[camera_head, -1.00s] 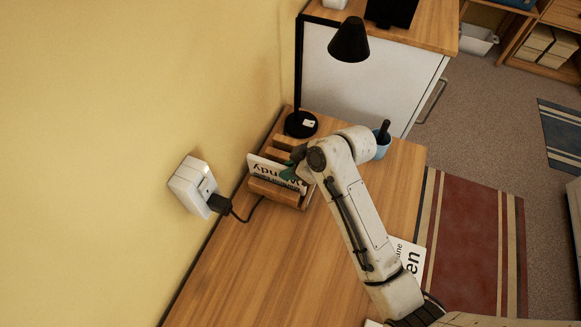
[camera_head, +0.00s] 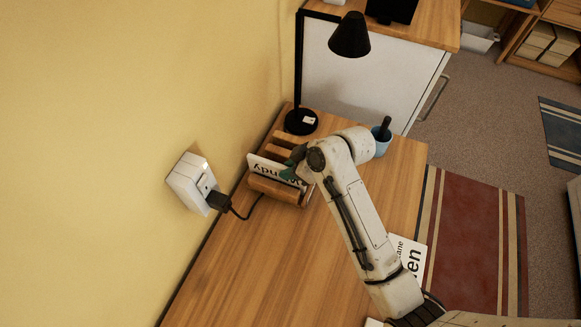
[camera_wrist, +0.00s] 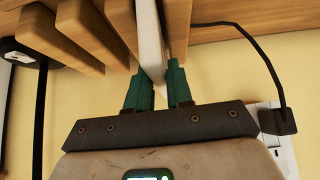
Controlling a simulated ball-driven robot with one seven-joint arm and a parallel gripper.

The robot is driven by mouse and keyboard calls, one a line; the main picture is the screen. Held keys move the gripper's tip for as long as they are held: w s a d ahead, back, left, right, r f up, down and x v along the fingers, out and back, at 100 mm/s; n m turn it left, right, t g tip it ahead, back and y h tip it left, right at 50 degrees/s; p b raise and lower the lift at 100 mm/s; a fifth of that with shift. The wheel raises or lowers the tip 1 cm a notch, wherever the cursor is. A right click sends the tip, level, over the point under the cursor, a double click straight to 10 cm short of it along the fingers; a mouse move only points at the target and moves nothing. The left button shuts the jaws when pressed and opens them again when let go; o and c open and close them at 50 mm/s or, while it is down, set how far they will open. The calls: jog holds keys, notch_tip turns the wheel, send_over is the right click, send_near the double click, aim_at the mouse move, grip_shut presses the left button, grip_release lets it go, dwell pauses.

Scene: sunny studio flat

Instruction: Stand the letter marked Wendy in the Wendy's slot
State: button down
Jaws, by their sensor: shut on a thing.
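The letter marked Wendy (camera_head: 269,169) is a white card that stands on edge in the wooden letter rack (camera_head: 278,190), in the slot behind the rack's nearest divider. Part of its print shows; my gripper and arm hide its right end. In the wrist view the letter (camera_wrist: 150,45) shows edge-on between wooden dividers (camera_wrist: 83,30). My gripper (camera_wrist: 162,78) has green fingers on both sides of the letter and is shut on it. In the head view my gripper (camera_head: 290,172) is at the rack's right side. No slot names are readable.
A black lamp (camera_head: 300,122) and a blue cup (camera_head: 381,142) stand beyond the rack. A white wall plug (camera_head: 191,183) with a black cable is left of it. Another letter (camera_head: 410,258) lies at the desk's right edge. The front desk (camera_head: 265,265) is clear.

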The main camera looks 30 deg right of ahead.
jog(key=c, duration=0.9)
grip_release()
jog(key=shift+c, duration=0.2)
jog(key=p+v, duration=0.7)
jog(key=v, duration=0.1)
